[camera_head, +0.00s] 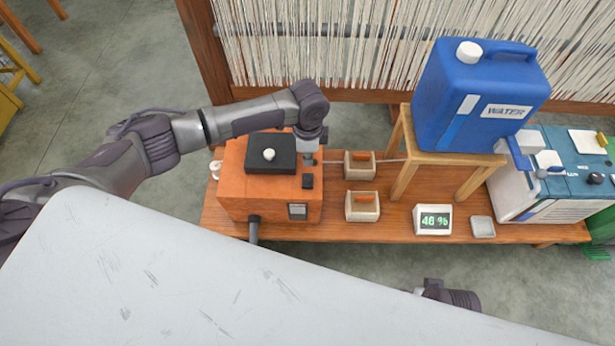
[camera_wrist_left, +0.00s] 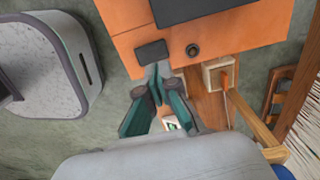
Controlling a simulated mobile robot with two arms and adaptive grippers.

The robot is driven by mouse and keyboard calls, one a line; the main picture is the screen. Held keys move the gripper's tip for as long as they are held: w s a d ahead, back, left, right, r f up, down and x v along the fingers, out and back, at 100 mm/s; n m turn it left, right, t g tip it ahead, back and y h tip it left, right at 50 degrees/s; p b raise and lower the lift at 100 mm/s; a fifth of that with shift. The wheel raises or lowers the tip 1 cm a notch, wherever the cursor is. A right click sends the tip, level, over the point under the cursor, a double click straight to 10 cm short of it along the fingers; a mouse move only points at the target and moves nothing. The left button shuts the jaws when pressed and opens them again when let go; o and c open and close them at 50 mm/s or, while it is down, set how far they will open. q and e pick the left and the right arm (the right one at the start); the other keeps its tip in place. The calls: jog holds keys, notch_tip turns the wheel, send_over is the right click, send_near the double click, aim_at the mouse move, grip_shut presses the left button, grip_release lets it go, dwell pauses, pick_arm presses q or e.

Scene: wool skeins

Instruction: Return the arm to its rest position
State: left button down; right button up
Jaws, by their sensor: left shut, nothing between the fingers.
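My left arm (camera_head: 245,120) comes in from the left in the head view and bends down over the right side of an orange box (camera_head: 238,188). My left gripper (camera_head: 309,160) is at the box's right edge, beside its black top plate (camera_head: 270,153). In the left wrist view, the gripper's fingers (camera_wrist_left: 157,76) are together and empty. Their tips overlap a small black tab (camera_wrist_left: 151,51) on the box; I cannot tell whether they touch it. A round black knob (camera_wrist_left: 192,50) is beside the tab.
The box stands on a wooden bench (camera_head: 385,228). Further right are a display (camera_head: 433,219), a stool (camera_head: 462,159) with a blue water canister (camera_head: 474,95), and a blue-white machine (camera_head: 550,205). A loom (camera_head: 330,45) stands behind.

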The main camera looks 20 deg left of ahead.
dwell(0.5)
pick_arm(q)
jog(key=s+d+f+n+t+h, duration=0.2)
jog(key=s+d+f+n+h, duration=0.3)
jog(key=s+d, duration=0.55)
jog(key=s+a+f+n+y+p, duration=0.1)
jog(key=s+a+f+n+y, duration=0.1)
jog(key=s+a+n, duration=0.4)
jog(key=s+a+f+n+y, duration=0.2)
jog(key=s+a+y, duration=0.1)
jog(key=s+a, duration=0.6)
jog(key=s+a+f+p, duration=0.2)
jog(key=s+f+p, duration=0.2)
jog(key=s+p, duration=0.5)
jog(key=s+a+f+g+p, duration=0.1)
jog(key=s+f+p, duration=0.3)
jog(key=s+p, duration=0.4)
jog(key=shift+s+a+f+m+p, duration=0.15)
jog(key=shift+s+a+m+p, duration=0.2)
jog(key=shift+a+p, duration=0.2)
pick_arm(e)
jog(key=s+d+f+g, duration=0.1)
jog(key=s+f, duration=0.3)
jog(key=s, duration=0.5)
jog(key=s+d+f, duration=0.2)
jog(key=s+f, duration=0.3)
jog(key=s, duration=0.5)
jog(key=shift+s+d+g, duration=0.15)
jog(key=shift+s+g, duration=0.15)
jog(key=shift+g, duration=0.1)
